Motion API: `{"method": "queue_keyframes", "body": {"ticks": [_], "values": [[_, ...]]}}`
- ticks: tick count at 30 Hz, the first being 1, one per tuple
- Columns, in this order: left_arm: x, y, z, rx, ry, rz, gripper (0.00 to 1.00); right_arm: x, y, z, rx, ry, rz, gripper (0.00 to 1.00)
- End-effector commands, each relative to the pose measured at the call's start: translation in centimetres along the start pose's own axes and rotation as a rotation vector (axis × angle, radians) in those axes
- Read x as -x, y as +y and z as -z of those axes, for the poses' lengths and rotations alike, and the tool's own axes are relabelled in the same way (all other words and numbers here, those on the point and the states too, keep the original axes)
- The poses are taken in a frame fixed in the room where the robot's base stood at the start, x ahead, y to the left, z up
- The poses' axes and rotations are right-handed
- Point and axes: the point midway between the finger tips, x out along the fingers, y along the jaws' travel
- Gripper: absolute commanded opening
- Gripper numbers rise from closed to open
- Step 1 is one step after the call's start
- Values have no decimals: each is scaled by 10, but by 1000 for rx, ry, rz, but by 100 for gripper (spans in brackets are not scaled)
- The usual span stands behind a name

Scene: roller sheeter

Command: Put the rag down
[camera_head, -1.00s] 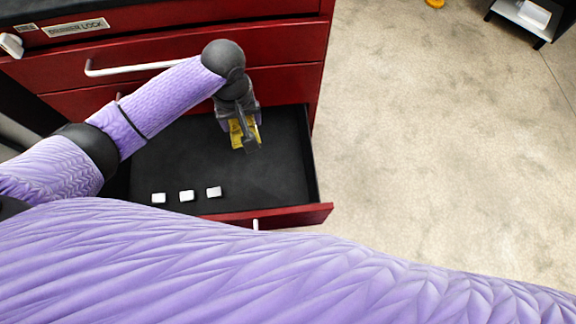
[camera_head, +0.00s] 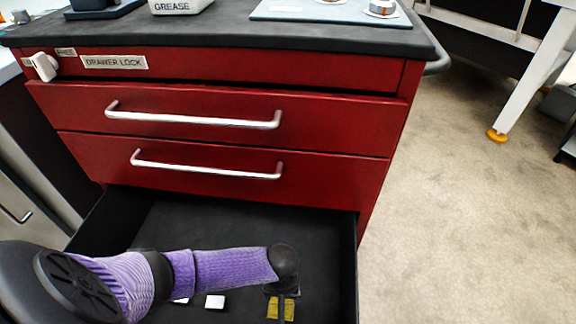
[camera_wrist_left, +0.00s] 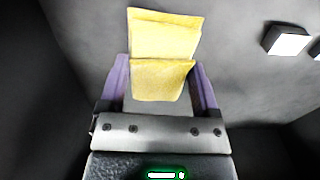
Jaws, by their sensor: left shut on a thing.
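The rag is a folded yellow cloth; in the left wrist view the rag (camera_wrist_left: 163,55) stands out between the two fingers. My left gripper (camera_wrist_left: 160,85) is shut on it. In the head view the rag (camera_head: 273,308) shows as yellow patches on both sides of my left gripper (camera_head: 282,305), low in the open bottom drawer (camera_head: 349,270). I cannot tell whether the rag touches the drawer floor. My right gripper is not in view.
White blocks (camera_head: 215,301) lie on the drawer floor to the left of the gripper, partly hidden by my arm. Two shut drawers with a handle (camera_head: 205,167) are above. A grease container (camera_head: 180,6) and a pale mat (camera_head: 330,14) are on the worktop.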

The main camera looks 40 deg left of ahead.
Motion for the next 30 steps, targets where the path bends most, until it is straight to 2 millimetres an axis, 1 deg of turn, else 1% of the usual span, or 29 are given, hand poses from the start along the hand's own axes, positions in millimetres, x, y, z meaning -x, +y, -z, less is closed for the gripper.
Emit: {"method": "queue_keyframes", "body": {"ticks": [1, 2, 4, 6, 8, 9, 12, 15, 19, 20, 21, 22, 28, 30], "values": [[-8, 0, 0, 0, -2, 1, 14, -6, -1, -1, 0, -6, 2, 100], [-10, 0, 0, 0, -1, 1, 14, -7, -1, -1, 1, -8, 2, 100], [-22, 0, 0, 0, -3, 3, 14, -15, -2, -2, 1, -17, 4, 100], [-39, -1, -1, 0, -5, 4, 14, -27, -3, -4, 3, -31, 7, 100], [-52, -1, -1, 0, -6, 5, 14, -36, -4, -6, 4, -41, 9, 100], [-54, -1, -1, 0, -4, 3, 14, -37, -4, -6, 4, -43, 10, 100], [-49, 0, 0, 0, 2, -1, 14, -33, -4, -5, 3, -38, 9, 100], [-48, 0, 1, 0, 2, -1, 14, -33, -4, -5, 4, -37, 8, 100], [-52, 1, 0, 0, 1, -1, 14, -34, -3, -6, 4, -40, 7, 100], [-51, 1, 0, 0, 1, -1, 84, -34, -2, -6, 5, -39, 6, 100], [-51, 1, 0, 0, 1, -1, 93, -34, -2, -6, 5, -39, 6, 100], [-51, 1, 0, 0, 1, -1, 99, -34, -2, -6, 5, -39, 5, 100], [-50, 0, 0, 0, 1, -1, 100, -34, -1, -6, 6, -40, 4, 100], [-46, 0, 1, -1, 3, -1, 100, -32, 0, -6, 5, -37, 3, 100]]}}
